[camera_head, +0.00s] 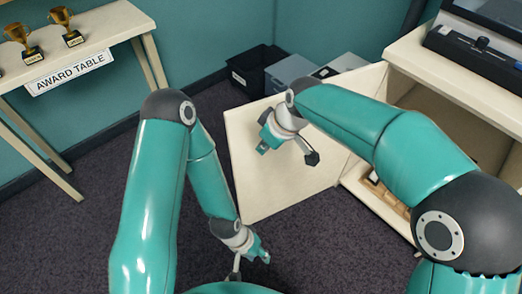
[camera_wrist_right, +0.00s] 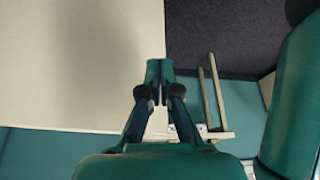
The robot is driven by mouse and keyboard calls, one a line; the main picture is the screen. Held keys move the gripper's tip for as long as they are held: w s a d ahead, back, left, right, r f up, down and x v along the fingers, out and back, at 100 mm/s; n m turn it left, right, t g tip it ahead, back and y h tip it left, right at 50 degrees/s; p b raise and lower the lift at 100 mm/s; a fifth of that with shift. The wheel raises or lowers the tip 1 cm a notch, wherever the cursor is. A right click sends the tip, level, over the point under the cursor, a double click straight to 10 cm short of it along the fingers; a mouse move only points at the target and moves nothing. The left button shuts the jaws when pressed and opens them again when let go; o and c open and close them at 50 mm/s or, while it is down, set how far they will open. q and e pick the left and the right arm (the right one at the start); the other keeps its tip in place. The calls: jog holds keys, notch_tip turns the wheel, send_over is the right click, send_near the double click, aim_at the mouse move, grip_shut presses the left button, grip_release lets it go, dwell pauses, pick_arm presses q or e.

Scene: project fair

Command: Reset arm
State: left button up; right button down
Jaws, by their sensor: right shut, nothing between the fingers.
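My right gripper (camera_head: 284,146) hangs in front of the open cream cabinet door (camera_head: 262,184) in the head view. In the right wrist view its fingertips (camera_wrist_right: 159,70) meet, with nothing between them, and the pale door panel (camera_wrist_right: 70,60) fills the left of the picture. My left gripper (camera_head: 252,256) is low over the dark carpet near my base. It is small and partly hidden, so its jaw opening is unclear.
The cabinet (camera_head: 466,128) stands at the right with wooden pieces (camera_head: 388,194) inside. Dark and grey bins (camera_head: 290,70) stand behind the door. The award table (camera_head: 88,28) with trophies is at upper left. Carpet (camera_head: 90,215) is clear at left.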

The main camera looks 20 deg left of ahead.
jog(key=w+d+f+m, duration=0.2)
jog(key=w+d+f, duration=0.15)
jog(key=d, duration=0.35)
jog(key=s+d+f+m+g+h, duration=0.1)
jog(key=s+d+f+m+g, duration=0.15)
jog(key=d+f, duration=1)
jog(key=s+d+f+m, duration=0.6)
jog(key=s+d+f, duration=0.3)
jog(key=s+f, duration=0.2)
jog(key=s+d+f+m, duration=0.15)
jog(key=s+m, duration=0.35)
jog(key=s, duration=0.5)
notch_tip(320, 180, up, 13)
jog(key=w+m+t+p, duration=0.1)
jog(key=w+t+p, duration=0.1)
jog(key=p, duration=1.1)
jog(key=shift+w+f+m, duration=0.15)
jog(key=shift+w+m, duration=0.1)
jog(key=shift+m, duration=0.1)
